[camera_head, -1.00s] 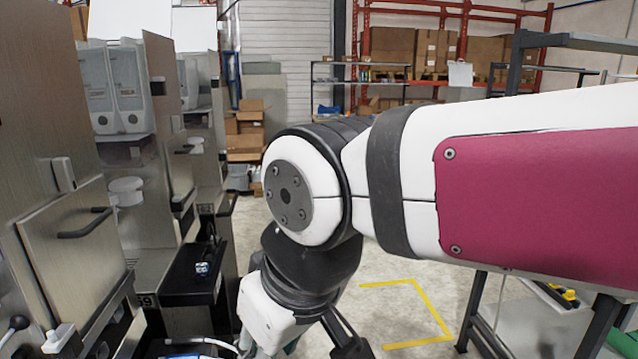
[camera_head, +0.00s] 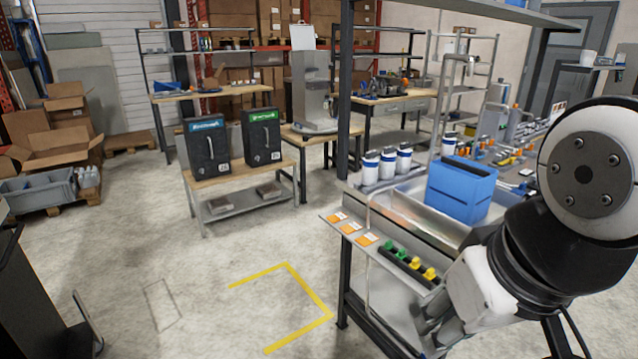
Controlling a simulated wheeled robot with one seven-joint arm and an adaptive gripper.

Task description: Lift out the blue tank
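A blue box-shaped tank (camera_head: 460,192) stands in the metal sink basin (camera_head: 405,212) on the workbench at the right. Its top looks open with a divider across it, and its lower part is partly hidden by the basin rim. My gripper (camera_head: 436,326) is low at the bench's front edge, below and in front of the tank and apart from it. Its fingers are small and partly hidden by my wrist, so I cannot tell whether they are open.
A rack with green and yellow pieces (camera_head: 410,263) and orange-white cards (camera_head: 350,227) lie along the front edge. Two black containers (camera_head: 207,147) stand on a far table.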

